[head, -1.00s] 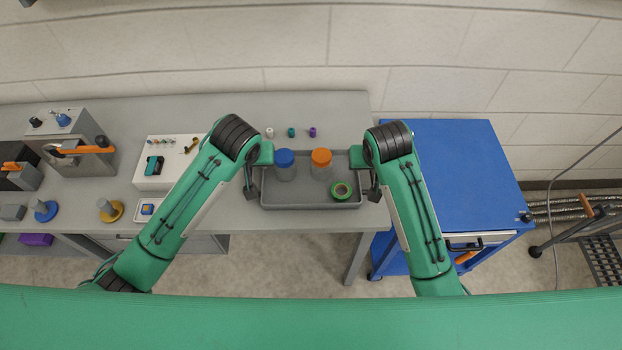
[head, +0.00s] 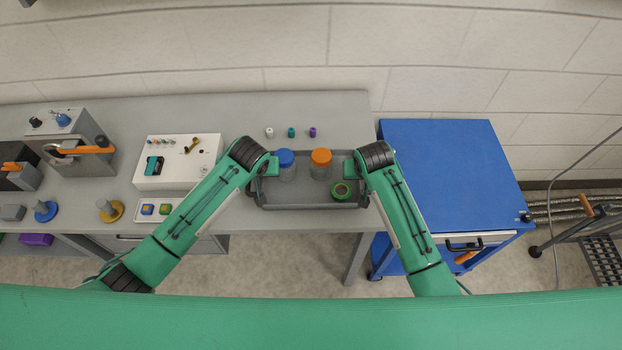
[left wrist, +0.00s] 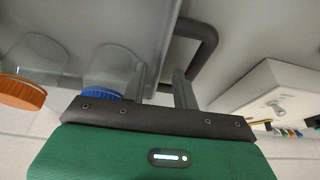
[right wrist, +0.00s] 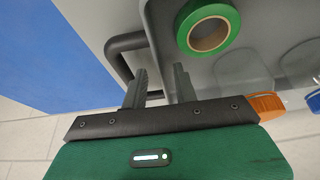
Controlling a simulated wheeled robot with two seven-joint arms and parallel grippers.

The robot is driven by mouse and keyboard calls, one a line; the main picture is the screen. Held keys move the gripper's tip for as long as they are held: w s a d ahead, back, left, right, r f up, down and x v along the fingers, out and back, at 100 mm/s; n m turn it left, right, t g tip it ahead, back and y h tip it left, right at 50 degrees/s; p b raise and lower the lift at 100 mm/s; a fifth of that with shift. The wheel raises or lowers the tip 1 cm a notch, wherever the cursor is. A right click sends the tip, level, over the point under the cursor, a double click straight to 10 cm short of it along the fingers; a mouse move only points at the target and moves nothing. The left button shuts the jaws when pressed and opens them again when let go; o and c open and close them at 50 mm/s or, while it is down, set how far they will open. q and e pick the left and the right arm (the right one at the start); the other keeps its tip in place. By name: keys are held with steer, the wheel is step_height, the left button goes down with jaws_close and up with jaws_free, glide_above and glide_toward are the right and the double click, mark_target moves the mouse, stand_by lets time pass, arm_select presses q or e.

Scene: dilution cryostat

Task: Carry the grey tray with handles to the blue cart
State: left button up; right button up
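The grey tray (head: 305,195) lies on the grey bench near its right end. It holds a blue-lidded jar (head: 285,160), an orange-lidded jar (head: 321,160) and a green tape roll (head: 341,191). My left gripper (left wrist: 162,85) is open at the tray's left side, its fingers apart around the side wall beside the dark handle (left wrist: 206,45). My right gripper (right wrist: 160,85) is open at the right side, fingers likewise astride the wall by the other handle (right wrist: 118,55). Contact with the tray cannot be told. The blue cart (head: 450,175) stands right of the bench, its top empty.
A white box (head: 178,162) is left of my left arm. A gap separates bench and cart. A black-handled frame (head: 575,225) stands right of the cart.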

arm_select(q)
steer(key=shift+x, duration=0.75)
arm_select(e)
steer(key=shift+w+f, duration=0.25)
steer(key=shift+f, duration=0.45)
arm_select(q)
jaws_close()
arm_select(e)
jaws_close()
